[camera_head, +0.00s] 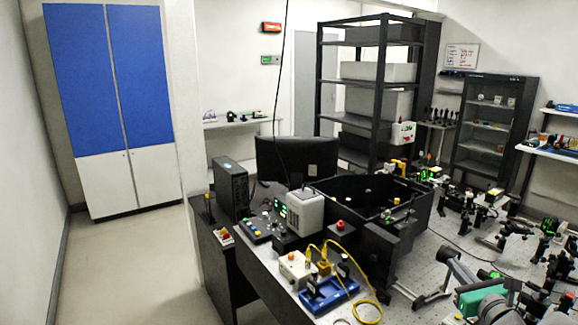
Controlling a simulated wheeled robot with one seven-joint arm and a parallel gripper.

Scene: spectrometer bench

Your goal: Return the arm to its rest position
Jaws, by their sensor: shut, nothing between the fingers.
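I cannot make out my gripper or its fingertips anywhere in the head view. The optical bench (452,240) fills the lower right, with a black open-topped enclosure (385,222) on it. A green and grey device (478,300) is cut off by the bottom edge at the lower right, and I cannot tell what it is.
A blue base with yellow cables (325,292) lies at the bench's near edge. Many small optics mounts (485,205) crowd the right side. A black computer case (231,187) and monitor (297,160) stand behind. The floor (130,265) at left is clear, before a blue-white cabinet (112,100).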

